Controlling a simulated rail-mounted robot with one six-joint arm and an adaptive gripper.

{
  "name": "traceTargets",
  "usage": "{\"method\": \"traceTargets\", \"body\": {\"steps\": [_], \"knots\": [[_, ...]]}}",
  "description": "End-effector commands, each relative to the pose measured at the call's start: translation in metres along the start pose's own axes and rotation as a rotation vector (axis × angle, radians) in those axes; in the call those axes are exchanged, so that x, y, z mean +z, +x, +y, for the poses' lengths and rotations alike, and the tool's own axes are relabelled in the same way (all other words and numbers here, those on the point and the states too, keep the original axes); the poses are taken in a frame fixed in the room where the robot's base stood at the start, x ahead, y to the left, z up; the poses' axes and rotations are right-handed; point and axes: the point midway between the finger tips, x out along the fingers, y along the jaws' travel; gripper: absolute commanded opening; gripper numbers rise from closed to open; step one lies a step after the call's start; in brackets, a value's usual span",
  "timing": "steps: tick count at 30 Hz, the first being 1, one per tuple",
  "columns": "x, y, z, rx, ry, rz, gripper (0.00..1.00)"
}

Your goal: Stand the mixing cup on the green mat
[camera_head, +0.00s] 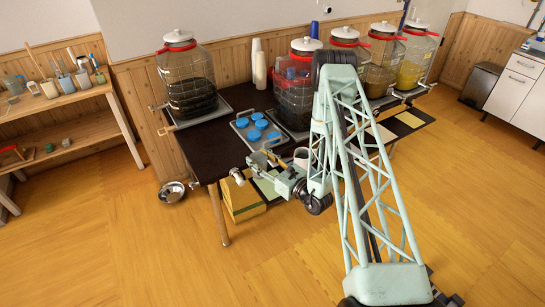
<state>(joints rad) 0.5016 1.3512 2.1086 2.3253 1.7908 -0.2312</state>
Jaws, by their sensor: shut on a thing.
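My gripper (256,168) is over the front edge of the dark table, left of the middle. It is shut on a small pale cup (237,177), which appears to be the mixing cup; it looks tilted, and the fingers hide part of it. A yellow-green mat (267,189) lies at the table's front edge, just below and right of the gripper, partly covered by the arm. The cup appears to be held left of this mat and apart from it.
Large tapped jars, such as the dark-filled one (188,82), stand along the table's back. A tray of blue lids (240,124) lies behind my gripper. A white mug (301,156) stands close to its right. Stacked cups (259,68) stand farther back. A metal bowl (172,192) is on the floor.

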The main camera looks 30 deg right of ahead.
Motion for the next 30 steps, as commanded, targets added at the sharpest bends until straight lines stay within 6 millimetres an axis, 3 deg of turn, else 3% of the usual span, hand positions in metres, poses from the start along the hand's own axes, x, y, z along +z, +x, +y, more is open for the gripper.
{"method": "traceTargets", "body": {"steps": [3, 10, 30], "knots": [[-0.016, -0.005, -0.032, -0.041, 0.001, 0.0, 0.23], [-0.035, -0.011, -0.067, -0.085, 0.002, -0.002, 0.23], [-0.04, -0.012, -0.074, -0.094, 0.002, -0.002, 0.23]]}}
